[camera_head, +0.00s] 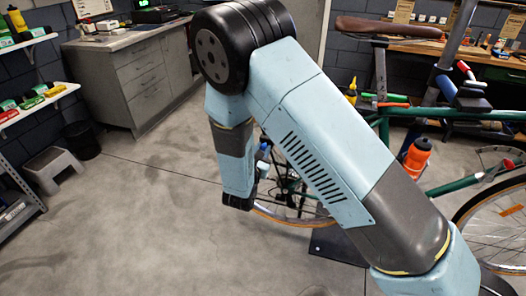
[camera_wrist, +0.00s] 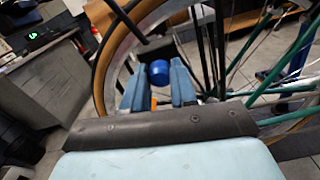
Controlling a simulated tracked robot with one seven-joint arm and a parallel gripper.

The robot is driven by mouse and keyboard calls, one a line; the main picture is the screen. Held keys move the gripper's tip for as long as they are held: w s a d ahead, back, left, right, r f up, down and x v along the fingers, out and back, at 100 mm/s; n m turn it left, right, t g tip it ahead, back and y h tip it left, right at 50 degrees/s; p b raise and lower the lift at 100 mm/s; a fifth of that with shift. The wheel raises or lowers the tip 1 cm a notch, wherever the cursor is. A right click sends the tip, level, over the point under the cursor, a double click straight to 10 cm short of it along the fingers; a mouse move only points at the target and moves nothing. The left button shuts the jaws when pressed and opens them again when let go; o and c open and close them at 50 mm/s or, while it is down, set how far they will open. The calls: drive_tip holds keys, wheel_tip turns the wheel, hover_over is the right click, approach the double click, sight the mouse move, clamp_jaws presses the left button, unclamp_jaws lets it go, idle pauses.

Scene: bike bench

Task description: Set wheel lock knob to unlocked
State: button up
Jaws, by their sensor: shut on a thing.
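The wheel lock knob appears to be the round blue knob (camera_wrist: 158,72) in the wrist view, beside the tyre and rim of a bicycle wheel (camera_wrist: 105,62). My gripper (camera_wrist: 157,78) has its two light blue fingers on either side of the knob and is shut on it. A small orange part shows between the fingers, below the knob. In the head view the wheel (camera_head: 300,221) is partly behind my arm, and my fingers and the knob cannot be made out clearly. I cannot read the knob's lock setting.
The green bicycle frame (camera_head: 455,186) with an orange bottle (camera_head: 416,158) stands to the right. A workbench (camera_head: 455,50) is behind it. A grey cabinet (camera_head: 150,82), a step stool (camera_head: 53,168) and a black bin (camera_head: 82,140) stand left. The floor at lower left is clear.

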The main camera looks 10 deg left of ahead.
clamp_jaws()
drive_tip(key=shift+s+a+f, duration=0.1)
drive_tip(key=shift+s, duration=1.3)
drive_tip(key=shift+s+a, duration=0.1)
drive_tip(key=shift+s, duration=1.3)
drive_tip(key=o, duration=0.8)
unclamp_jaws()
drive_tip(key=s+a, duration=0.1)
drive_tip(key=s, duration=1.2)
drive_tip(key=shift+s, duration=0.4)
